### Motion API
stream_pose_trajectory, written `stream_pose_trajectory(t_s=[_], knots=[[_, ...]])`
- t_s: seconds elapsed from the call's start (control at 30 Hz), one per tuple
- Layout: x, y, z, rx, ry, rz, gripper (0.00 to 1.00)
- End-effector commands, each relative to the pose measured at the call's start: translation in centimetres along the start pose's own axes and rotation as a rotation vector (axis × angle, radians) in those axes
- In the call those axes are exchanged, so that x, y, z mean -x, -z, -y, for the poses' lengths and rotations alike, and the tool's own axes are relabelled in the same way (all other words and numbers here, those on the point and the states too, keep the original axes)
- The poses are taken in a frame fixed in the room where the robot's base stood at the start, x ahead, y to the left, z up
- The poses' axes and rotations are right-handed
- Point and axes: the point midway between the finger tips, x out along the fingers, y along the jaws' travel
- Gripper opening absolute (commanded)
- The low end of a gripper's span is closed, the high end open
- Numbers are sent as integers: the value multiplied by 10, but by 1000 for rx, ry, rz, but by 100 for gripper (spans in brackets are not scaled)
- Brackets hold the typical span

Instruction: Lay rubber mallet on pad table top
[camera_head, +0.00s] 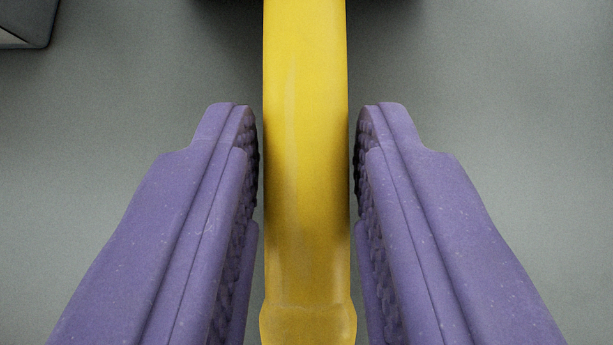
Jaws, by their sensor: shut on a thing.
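The rubber mallet shows as a long yellow handle (305,160) running up the middle of the head camera view. Its dark head (375,8) is partly in view at the top edge. My gripper (307,125) has two purple fingers, one on each side of the handle, and is shut on it. The handle's flared end is at the bottom edge of the picture. The pad table top cannot be made out for certain; a plain grey-green surface (510,130) fills the background below the mallet.
A dark-edged, box-like object (22,22) is cut off at the top left corner. The grey-green surface on both sides of the fingers is clear.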

Motion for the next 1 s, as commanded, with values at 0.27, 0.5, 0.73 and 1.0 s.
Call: stream_pose_trajectory(t_s=[0.27, 0.5, 0.73, 1.0], knots=[[-1, 0, 0, 0, 1, -2, 0], [-1, -1, 0, 0, 0, -1, 56], [1, 1, 0, 1, 0, -1, 56], [51, 3, 1, 0, 2, -1, 56]])
